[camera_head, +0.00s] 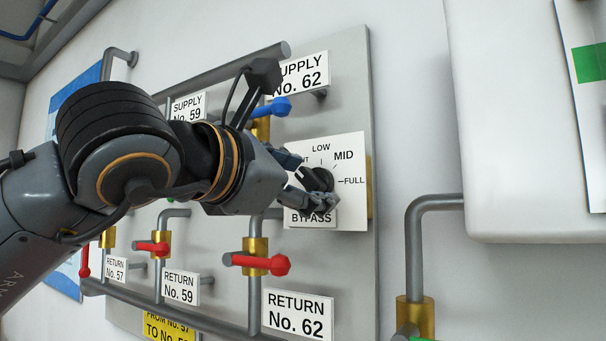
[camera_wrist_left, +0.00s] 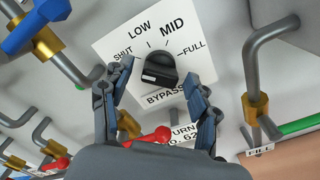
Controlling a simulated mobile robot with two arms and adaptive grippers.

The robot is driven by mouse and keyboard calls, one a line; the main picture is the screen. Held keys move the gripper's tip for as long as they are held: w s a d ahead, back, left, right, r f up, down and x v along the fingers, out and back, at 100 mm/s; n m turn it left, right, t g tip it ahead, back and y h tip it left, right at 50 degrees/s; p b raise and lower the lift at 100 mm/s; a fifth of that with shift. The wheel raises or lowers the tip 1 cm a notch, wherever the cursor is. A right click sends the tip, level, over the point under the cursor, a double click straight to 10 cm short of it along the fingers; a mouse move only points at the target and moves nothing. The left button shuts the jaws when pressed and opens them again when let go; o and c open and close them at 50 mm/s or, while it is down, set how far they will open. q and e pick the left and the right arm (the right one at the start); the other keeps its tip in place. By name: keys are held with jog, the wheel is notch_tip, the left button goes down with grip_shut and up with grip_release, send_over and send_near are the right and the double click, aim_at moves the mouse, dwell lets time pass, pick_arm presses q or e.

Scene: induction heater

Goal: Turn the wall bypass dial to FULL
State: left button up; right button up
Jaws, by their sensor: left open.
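The bypass dial (camera_head: 318,179) is a black knob on a white plate marked SHUT, LOW, MID and FULL. It also shows in the left wrist view (camera_wrist_left: 158,68). The FULL mark is at the right of the plate. I cannot tell for sure which mark the knob points to. My left gripper (camera_head: 306,182) is open at the dial. In the left wrist view its fingers (camera_wrist_left: 158,84) stand on either side of the knob's lower part, with gaps visible. The BYPASS label (camera_head: 311,218) lies below the knob, partly hidden by a finger. My right gripper is not in view.
A blue valve handle (camera_head: 276,108) is just above my left gripper. A red valve handle (camera_head: 262,263) is below it. Grey pipes run across the panel. A large white cabinet (camera_head: 520,150) stands at the right, with a bent pipe (camera_head: 415,235) below it.

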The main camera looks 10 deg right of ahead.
pick_arm(q)
jog(key=c, duration=1.2)
jog(key=shift+o, duration=0.2)
